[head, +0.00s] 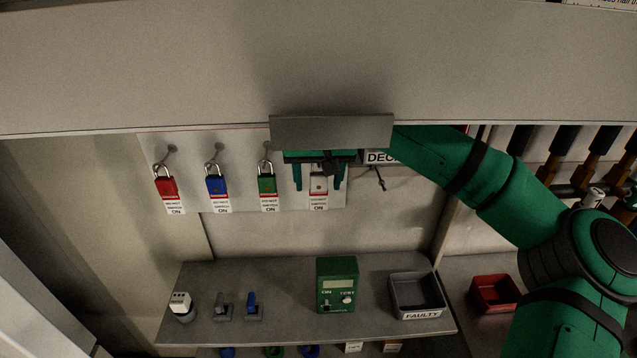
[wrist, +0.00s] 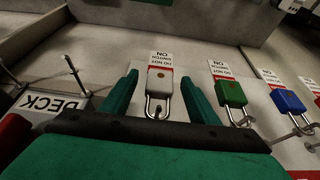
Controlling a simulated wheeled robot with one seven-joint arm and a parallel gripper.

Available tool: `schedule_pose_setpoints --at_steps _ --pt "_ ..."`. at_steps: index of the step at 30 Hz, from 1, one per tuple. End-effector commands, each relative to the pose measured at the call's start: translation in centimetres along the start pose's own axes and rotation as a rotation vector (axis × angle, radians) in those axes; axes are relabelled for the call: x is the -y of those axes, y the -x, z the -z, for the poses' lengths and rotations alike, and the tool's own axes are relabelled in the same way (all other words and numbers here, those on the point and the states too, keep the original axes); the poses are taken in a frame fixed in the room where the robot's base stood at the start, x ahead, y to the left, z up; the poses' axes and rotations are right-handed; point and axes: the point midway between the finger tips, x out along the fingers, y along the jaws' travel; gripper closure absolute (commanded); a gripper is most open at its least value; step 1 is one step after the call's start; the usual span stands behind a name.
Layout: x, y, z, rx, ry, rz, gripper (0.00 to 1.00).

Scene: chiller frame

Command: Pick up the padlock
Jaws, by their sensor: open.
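A white padlock (head: 319,184) with a tag hangs on the pale board below the top panel; it also shows in the wrist view (wrist: 160,80). My gripper (head: 318,183) is open, with one finger on each side of this padlock. In the wrist view my gripper (wrist: 158,78) shows a gap between each finger and the padlock body. A green padlock (head: 267,185), a blue padlock (head: 216,185) and a red padlock (head: 166,187) hang in a row to the left in the head view. The white padlock's hook is hidden by my gripper in the head view.
A shelf (head: 260,330) below holds a green tester box (head: 337,285), small switch parts and a grey FAULTY tray (head: 418,294). A red tray (head: 495,293) stands at right. The DECK sign (head: 378,157) is close to my gripper's right. The wide top panel (head: 200,70) overhangs the board.

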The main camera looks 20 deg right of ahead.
Motion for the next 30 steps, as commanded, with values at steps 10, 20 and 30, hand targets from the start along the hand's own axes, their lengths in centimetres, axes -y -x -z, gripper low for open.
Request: schedule_pose_setpoints --at_steps 10,20,30 --pt "-0.07 -0.93 -0.21 0.002 0.0 -0.001 0.45" --pt "-0.06 -0.89 -0.21 0.001 0.0 -0.001 0.95" --pt "0.08 -0.53 -0.04 0.001 0.002 0.001 0.95"
